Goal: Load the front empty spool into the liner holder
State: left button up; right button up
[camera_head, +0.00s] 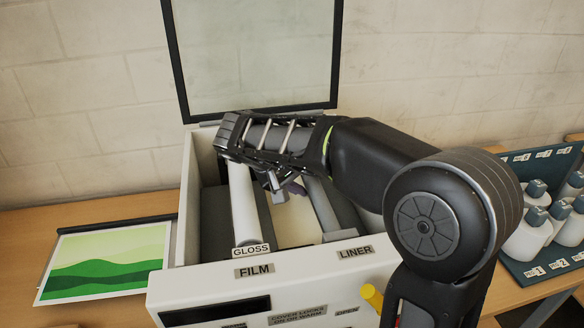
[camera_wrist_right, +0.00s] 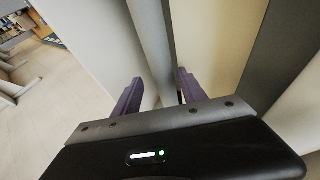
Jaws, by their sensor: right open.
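The laminator (camera_head: 215,280) stands open on the table, with FILM and LINER labels on its front panel. A white roll marked GLOSS (camera_head: 243,205) lies on the FILM side. My right gripper (camera_head: 284,190) is open inside the laminator, between roll and bar. In the right wrist view, a grey bar (camera_wrist_right: 152,40) runs down towards the gap between the open purple fingertips (camera_wrist_right: 160,92). My arm hides the back of the holders. My left gripper is out of view.
The laminator's raised clear lid (camera_head: 250,55) stands behind my arm. A green landscape print (camera_head: 108,262) lies at the left. A rack of white bottles (camera_head: 535,230) stands at the right. A yellow-tipped knob (camera_head: 372,297) is near my forearm.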

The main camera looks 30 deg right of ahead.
jog(key=p+v, duration=0.3)
jog(key=v, duration=0.8)
jog(key=shift+a, duration=0.1)
jog(key=shift+f, duration=0.1)
dwell(0.5)
